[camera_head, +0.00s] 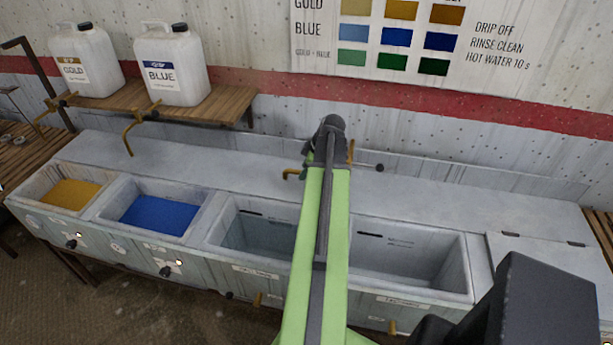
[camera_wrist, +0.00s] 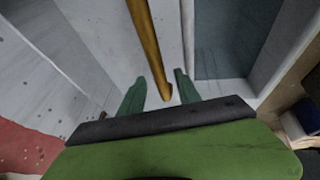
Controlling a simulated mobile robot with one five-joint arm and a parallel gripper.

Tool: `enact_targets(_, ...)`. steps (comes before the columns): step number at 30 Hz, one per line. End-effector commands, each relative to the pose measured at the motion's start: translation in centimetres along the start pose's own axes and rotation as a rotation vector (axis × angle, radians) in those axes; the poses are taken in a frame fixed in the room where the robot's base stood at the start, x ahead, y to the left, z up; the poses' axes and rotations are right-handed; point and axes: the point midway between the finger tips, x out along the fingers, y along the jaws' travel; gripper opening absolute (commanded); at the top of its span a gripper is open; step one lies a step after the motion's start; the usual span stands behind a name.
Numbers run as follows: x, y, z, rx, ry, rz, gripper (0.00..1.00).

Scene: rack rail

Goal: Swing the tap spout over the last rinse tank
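The brass tap spout (camera_head: 291,173) shows left of my arm in the head view, at the rear ledge behind the two rinse tanks. My arm hides its middle. In the wrist view the spout (camera_wrist: 144,30) comes down from the top and its end lies between my two green fingers. My gripper (camera_wrist: 158,78) is open around it, with gaps on both sides. In the head view my gripper (camera_head: 325,140) is seen from behind, its fingers hidden. The last rinse tank (camera_head: 467,268) is the rightmost basin, right of my arm. The other rinse tank (camera_head: 217,231) is left of it.
The gold tank (camera_head: 35,192) and blue tank (camera_head: 197,222) stand at the left. Gold (camera_head: 88,62) and blue (camera_head: 173,67) jugs stand on a wooden shelf (camera_head: 225,105) with their own taps. A wall rises behind the bench. A flat lid (camera_head: 535,262) lies at the right.

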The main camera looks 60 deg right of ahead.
Motion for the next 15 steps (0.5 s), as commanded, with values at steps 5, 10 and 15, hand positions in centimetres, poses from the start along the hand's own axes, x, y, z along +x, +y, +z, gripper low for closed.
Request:
enact_targets(5, 0.3, 0.01, -0.04, 0.0, 0.0, 0.0, 0.4)
enact_targets(10, 0.25, 0.0, -0.06, 0.0, 0.0, 0.0, 0.36)
enact_targets(15, 0.26, 0.0, -0.07, 0.0, 0.0, 0.0, 0.13)
